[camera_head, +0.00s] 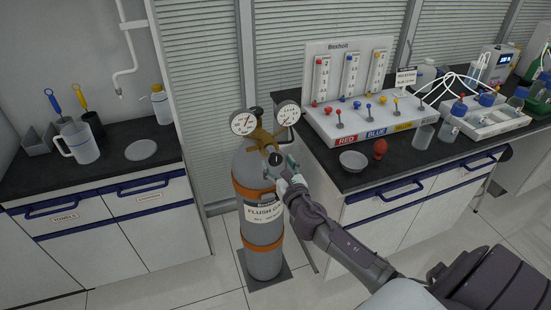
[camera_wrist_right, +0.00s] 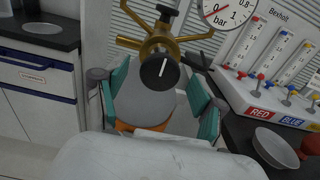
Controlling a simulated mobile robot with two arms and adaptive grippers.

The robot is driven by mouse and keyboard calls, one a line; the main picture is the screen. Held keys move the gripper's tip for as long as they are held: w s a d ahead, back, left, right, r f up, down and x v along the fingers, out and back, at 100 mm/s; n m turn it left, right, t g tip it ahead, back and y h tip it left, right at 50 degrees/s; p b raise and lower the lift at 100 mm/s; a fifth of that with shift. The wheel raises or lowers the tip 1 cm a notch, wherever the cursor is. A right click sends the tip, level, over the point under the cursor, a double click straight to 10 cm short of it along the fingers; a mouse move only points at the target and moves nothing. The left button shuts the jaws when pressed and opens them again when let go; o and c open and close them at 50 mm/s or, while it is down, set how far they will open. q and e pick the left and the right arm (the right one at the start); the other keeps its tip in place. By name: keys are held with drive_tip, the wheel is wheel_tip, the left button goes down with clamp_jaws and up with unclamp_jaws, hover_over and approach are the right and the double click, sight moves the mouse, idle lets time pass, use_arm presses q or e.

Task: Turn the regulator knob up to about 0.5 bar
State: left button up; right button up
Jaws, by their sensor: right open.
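The black regulator knob (camera_wrist_right: 160,69) with a white line on its face sits on the brass regulator (camera_wrist_right: 158,43). In the head view the knob (camera_head: 275,159) is partly hidden by my right gripper (camera_head: 284,168). The white line looks near upright in the wrist view. My right gripper (camera_wrist_right: 160,95) is open, its teal pads on either side of and a little below the knob, with gaps to it. A bar gauge (camera_wrist_right: 233,10) is cut off at the top of the wrist view; its red needle lies near 0. My left gripper is not in view.
The grey gas cylinder (camera_head: 262,228) with orange bands stands on a floor plate between two benches. The right bench holds a flowmeter panel (camera_head: 348,70), a small bowl (camera_head: 353,162) and a red bulb (camera_head: 380,149). The left bench holds a jug (camera_head: 78,142).

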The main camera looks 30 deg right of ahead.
drive_tip(key=shift+x, duration=1.15)
drive_tip(key=c, duration=1.1)
drive_tip(key=shift+c, duration=0.3)
